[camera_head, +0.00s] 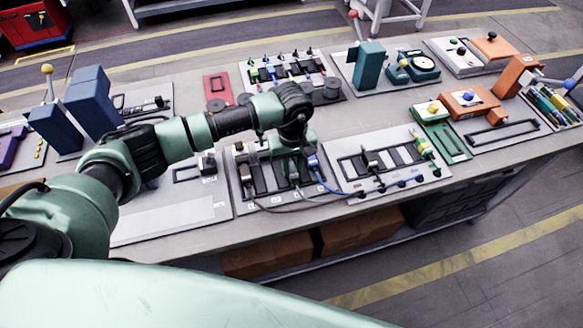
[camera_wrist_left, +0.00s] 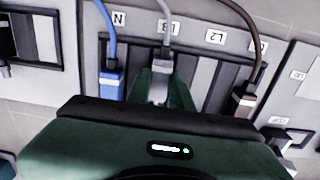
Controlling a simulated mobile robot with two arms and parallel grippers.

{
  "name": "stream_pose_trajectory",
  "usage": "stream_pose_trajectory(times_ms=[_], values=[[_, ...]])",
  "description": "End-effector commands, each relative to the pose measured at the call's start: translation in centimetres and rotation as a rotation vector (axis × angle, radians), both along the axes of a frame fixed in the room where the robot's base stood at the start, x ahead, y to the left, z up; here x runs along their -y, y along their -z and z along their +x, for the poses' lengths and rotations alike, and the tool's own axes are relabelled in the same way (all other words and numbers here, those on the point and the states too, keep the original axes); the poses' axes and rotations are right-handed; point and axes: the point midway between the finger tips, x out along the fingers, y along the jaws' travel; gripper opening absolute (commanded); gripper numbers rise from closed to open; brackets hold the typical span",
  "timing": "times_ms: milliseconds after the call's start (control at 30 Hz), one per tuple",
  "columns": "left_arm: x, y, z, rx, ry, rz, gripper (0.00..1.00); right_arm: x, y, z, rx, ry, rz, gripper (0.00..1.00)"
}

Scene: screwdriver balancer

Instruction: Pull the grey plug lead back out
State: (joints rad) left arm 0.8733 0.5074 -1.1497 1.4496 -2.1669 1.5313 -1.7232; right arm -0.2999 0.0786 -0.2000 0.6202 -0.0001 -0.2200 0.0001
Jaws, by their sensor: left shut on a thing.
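The grey plug lead (camera_wrist_left: 163,62) is in the left wrist view, its grey cable running up past the L3 label. My left gripper (camera_wrist_left: 160,88) is shut on the grey plug, with green fingers either side of its body. Whether the plug sits fully in its slot is hidden by the fingers and the gripper body. In the head view my left gripper (camera_head: 292,160) reaches down over the socket panel (camera_head: 240,203), and the grey plug (camera_head: 293,177) shows just below it. My right gripper is not in view.
A blue plug (camera_wrist_left: 111,84) stands close to the left of the grey one, and a brown plug (camera_wrist_left: 240,102) farther right. Their cables run past the panel's labelled edge. Loose cables hang near the bench's front edge.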

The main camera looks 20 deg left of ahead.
Motion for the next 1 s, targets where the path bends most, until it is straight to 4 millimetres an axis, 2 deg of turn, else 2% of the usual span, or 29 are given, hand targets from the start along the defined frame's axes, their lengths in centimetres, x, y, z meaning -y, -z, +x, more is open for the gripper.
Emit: stream_pose_trajectory(times_ms=[133, 167, 200, 233, 633, 1000], values=[[0.0, 0.1, -0.1, -0.002, 0.001, 0.0, 0.0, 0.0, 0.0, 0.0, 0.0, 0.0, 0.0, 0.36], [0.0, 0.1, -0.1, -0.002, 0.001, 0.0, 0.29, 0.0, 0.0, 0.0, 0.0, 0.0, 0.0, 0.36], [0.0, 0.1, -0.1, -0.002, 0.001, 0.0, 0.41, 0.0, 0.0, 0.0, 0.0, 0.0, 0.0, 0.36], [0.0, 0.1, -0.1, -0.002, 0.001, 0.0, 0.44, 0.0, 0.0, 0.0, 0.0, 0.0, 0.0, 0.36], [0.0, -0.4, 0.0, 0.0, 0.001, 0.0, 0.44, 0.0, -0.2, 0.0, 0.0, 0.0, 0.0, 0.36], [0.0, -4.0, 0.1, 0.001, 0.001, 0.001, 0.44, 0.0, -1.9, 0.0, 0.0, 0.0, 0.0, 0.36]])
